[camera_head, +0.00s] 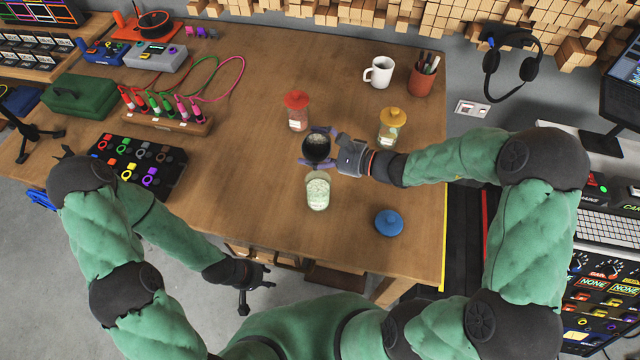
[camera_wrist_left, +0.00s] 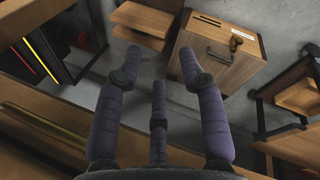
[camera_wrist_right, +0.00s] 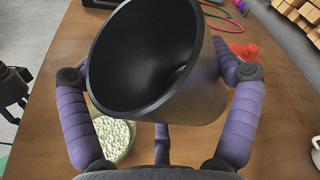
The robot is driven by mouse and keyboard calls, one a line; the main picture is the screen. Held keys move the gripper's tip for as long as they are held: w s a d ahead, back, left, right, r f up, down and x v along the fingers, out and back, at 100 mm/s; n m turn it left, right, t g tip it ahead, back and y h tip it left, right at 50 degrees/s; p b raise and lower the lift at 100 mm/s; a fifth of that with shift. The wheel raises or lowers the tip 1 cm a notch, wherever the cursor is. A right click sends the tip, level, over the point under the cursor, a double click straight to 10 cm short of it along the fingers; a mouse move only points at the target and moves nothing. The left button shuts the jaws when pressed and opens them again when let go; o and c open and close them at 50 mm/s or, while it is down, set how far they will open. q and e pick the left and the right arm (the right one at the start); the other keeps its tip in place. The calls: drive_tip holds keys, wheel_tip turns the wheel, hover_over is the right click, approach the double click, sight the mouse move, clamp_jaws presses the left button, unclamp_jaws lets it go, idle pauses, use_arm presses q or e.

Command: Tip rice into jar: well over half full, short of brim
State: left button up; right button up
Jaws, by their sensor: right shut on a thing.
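My right gripper (camera_head: 324,150) is shut on a black cup (camera_head: 316,149), held above the table just behind an open glass jar (camera_head: 318,192). In the right wrist view the cup (camera_wrist_right: 150,70) is tilted and its visible inside is dark, with no rice clearly seen. The jar also shows in that view (camera_wrist_right: 115,140), partly hidden below the cup, with white rice in it. The rice looks high in the jar, but its exact level is hard to tell. My left gripper (camera_head: 248,290) is empty below the table's front edge, its fingers spread in the left wrist view (camera_wrist_left: 158,75).
A blue lid (camera_head: 389,222) lies right of the jar. A red-topped jar (camera_head: 297,115) and a yellow-topped jar (camera_head: 391,125) stand behind. A white mug (camera_head: 379,72) and a pen cup (camera_head: 423,78) are at the back.

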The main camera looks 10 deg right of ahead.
drive_tip(key=shift+r+m+p, duration=0.2)
drive_tip(key=shift+m+p, duration=0.2)
drive_tip(key=shift+p, duration=0.3)
drive_tip(key=r+m+g+p, duration=0.1)
drive_tip(key=m+p, duration=0.1)
drive_tip(key=p, duration=0.5)
drive_tip(key=shift+r+g, duration=0.15)
drive_tip(key=shift+g, duration=0.25)
drive_tip(key=shift+m+p, duration=0.4)
drive_tip(key=shift+p, duration=0.05)
drive_tip(key=r+m+g+p, duration=0.1)
drive_tip(key=m+p, duration=0.1)
drive_tip(key=p, duration=0.3)
drive_tip(key=shift+g+h+p, duration=0.3)
drive_tip(key=shift+g+p, duration=0.05)
drive_tip(key=shift+g, duration=0.05)
drive_tip(key=shift+r+m+p, duration=0.1)
drive_tip(key=shift+m+p, duration=0.3)
drive_tip(key=shift+p, duration=0.45)
drive_tip(key=shift+g, duration=0.3)
